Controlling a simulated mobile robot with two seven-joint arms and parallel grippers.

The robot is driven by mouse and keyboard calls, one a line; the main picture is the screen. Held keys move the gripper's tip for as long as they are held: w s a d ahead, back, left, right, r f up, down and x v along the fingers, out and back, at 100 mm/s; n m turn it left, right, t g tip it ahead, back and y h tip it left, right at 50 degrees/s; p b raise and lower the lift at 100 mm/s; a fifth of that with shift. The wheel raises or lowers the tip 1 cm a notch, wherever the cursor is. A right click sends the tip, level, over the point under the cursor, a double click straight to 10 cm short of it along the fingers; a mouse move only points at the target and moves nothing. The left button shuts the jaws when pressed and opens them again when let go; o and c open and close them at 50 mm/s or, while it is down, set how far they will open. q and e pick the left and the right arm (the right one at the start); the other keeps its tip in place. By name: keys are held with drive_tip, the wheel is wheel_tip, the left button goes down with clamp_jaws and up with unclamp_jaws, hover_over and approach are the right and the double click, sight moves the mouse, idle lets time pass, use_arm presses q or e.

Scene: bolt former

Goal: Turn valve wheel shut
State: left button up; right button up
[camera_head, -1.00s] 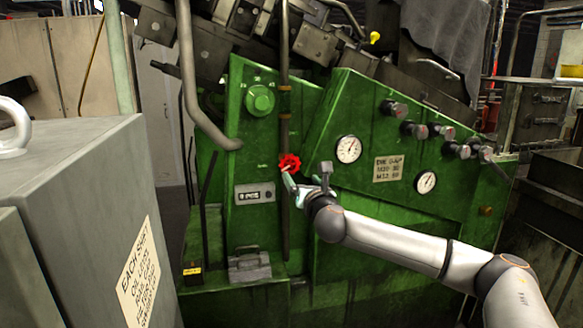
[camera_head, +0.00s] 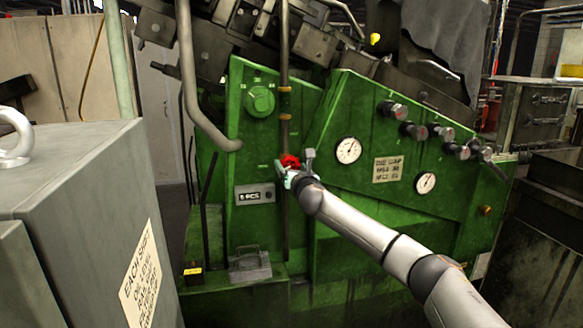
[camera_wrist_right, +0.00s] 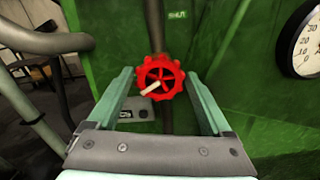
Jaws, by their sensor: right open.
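The red valve wheel (camera_head: 289,161) is on a vertical pipe on the front of the green machine (camera_head: 345,205). In the right wrist view the wheel (camera_wrist_right: 160,77) shows whole, with spokes and a pale handle or pointer across its lower left. In the wrist view the gripper (camera_wrist_right: 160,95) is open, one finger on each side of the wheel. I cannot tell whether the fingers touch it. My left gripper is not in view.
A counter panel (camera_head: 255,193) is left of the pipe, and a green knob (camera_head: 260,100) is above. Gauges (camera_head: 348,150) and several dark knobs (camera_head: 412,130) are to the right. A grey cabinet (camera_head: 90,190) fills the left foreground. A bent grey pipe (camera_head: 190,80) hangs at upper left.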

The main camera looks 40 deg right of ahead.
drive_tip(key=shift+w, duration=0.1)
drive_tip(key=c, duration=1.1)
